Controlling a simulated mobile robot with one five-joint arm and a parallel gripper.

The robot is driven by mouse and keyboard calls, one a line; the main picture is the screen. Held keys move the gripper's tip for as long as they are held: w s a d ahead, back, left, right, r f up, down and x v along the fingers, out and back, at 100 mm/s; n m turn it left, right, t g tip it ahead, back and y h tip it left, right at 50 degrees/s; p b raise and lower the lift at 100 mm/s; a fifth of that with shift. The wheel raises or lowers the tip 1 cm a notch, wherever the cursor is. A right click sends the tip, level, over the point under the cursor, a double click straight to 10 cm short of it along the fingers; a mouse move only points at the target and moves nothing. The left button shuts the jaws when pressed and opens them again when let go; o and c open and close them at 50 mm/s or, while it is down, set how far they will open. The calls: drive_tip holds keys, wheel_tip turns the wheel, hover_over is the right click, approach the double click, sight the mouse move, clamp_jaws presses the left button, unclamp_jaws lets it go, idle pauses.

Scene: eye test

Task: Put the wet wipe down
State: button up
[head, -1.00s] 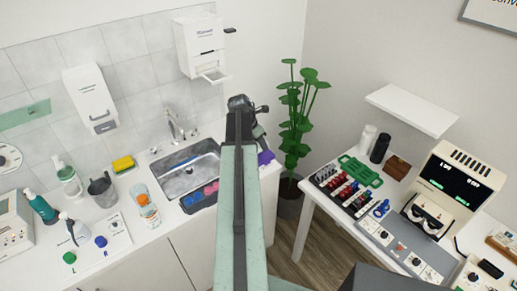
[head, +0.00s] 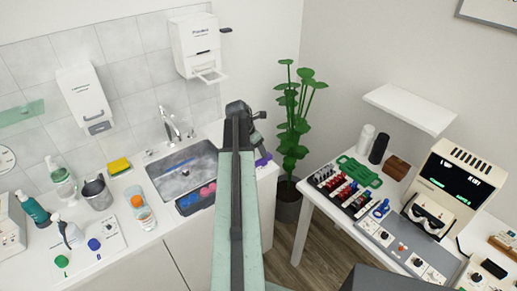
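I cannot make out a wet wipe in the head view. My gripper (head: 243,112) is at the far end of my outstretched arm, above the counter's right end beside the sink (head: 183,172). I see its dark housing from behind. The fingertips are hidden, so I cannot tell whether they are open or hold anything. A small purple item (head: 263,159) shows just right of the arm, near the counter's right end. I cannot tell what it is or whether it touches the gripper.
The white counter (head: 105,262) carries bottles, a grey cup (head: 98,192), a yellow sponge (head: 119,166) and a dark tray (head: 188,207) with pink and blue pieces. A potted plant (head: 295,130) stands right of the arm. The right table (head: 310,207) is crowded with equipment.

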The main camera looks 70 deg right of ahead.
drive_tip(key=shift+r+p, duration=0.3)
drive_tip(key=p+v, duration=1.1)
drive_tip(key=v, duration=0.1)
drive_tip(key=shift+r+p, duration=0.35)
drive_tip(key=shift+r, duration=0.05)
drive_tip(key=shift+d+f, duration=0.1)
